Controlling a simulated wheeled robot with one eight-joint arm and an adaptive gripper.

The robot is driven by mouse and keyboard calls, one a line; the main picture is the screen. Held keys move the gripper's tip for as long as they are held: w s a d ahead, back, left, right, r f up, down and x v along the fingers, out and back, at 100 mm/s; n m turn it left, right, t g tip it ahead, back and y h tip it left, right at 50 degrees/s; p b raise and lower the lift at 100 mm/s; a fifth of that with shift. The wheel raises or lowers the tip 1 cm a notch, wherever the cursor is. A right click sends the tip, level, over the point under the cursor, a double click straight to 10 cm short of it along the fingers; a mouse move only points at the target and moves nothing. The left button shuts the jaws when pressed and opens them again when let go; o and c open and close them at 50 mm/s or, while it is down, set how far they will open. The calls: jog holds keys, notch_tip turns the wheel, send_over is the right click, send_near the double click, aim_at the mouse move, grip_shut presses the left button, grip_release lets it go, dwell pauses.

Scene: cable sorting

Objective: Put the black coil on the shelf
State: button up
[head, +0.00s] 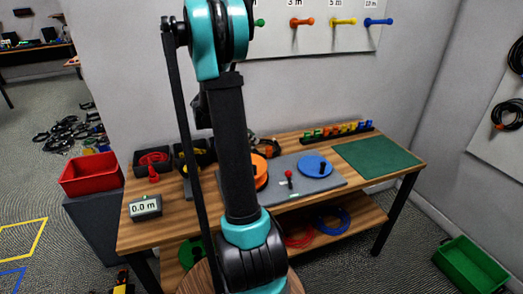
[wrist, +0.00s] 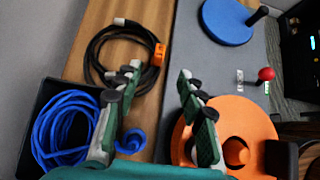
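The black coil (wrist: 92,48) lies on the wooden tabletop in the upper left of the wrist view, with an orange tag (wrist: 159,54) on its right side. My gripper (wrist: 160,72) is open, its two fingers wide apart with nothing held between them. The left fingertip overlaps the coil's lower part in the picture; I cannot tell whether they touch. In the head view my arm hides the gripper, and the coil (head: 268,147) shows only partly behind the arm.
A black bin (wrist: 28,100) holds blue cable, left of my gripper. An orange disc (wrist: 262,130) and a blue disc (wrist: 228,22) sit on the grey mat (head: 328,181). A length display (head: 145,207) stands at the table's left. The green mat (head: 377,157) is bare.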

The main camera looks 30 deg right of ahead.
aim_at(268, 147)
jog(key=x, duration=1.1)
jog(key=shift+d, duration=0.25)
grip_shut()
